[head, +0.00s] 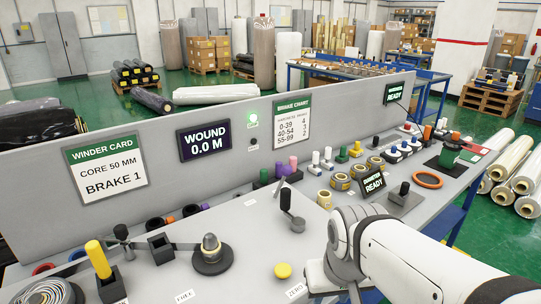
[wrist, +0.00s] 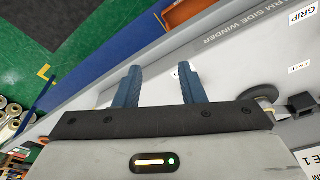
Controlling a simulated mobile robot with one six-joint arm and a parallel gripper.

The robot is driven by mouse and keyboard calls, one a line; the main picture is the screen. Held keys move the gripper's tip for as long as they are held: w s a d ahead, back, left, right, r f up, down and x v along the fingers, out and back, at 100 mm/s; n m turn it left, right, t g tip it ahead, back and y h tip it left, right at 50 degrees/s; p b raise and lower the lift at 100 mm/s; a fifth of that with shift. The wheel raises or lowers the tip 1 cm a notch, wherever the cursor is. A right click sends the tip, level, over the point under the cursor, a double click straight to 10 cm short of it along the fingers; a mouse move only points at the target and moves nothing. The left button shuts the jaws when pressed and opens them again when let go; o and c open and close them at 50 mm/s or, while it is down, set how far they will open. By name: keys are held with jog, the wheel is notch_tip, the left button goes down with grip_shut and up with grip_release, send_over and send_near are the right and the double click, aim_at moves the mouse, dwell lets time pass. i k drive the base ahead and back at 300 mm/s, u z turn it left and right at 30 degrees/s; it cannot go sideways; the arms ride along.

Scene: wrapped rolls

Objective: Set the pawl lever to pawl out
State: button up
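No label reading "pawl" is legible, so I cannot tell for sure which lever is the pawl lever. A yellow-handled lever (head: 98,259) leans left from a black block at the front left. Another dark-knobbed lever (head: 404,188) stands on a grey plate farther right. My gripper (wrist: 162,82) shows in the wrist view with two blue fingers apart and nothing visible between them, over the bench's front edge. In the head view its fingers are hidden by my white arm.
A black-based spindle with a metal cone (head: 211,254) and a yellow button (head: 282,270) sit near the front. Tape rolls (head: 341,181) and small coloured parts crowd the bench's right. A low grey panel (head: 225,165) with cards and displays runs along the back.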

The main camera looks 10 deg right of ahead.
aim_at(286, 170)
jog(key=k, duration=1.25)
jog(key=z, duration=0.65)
jog(key=i, duration=1.8)
jog(key=u, duration=0.5)
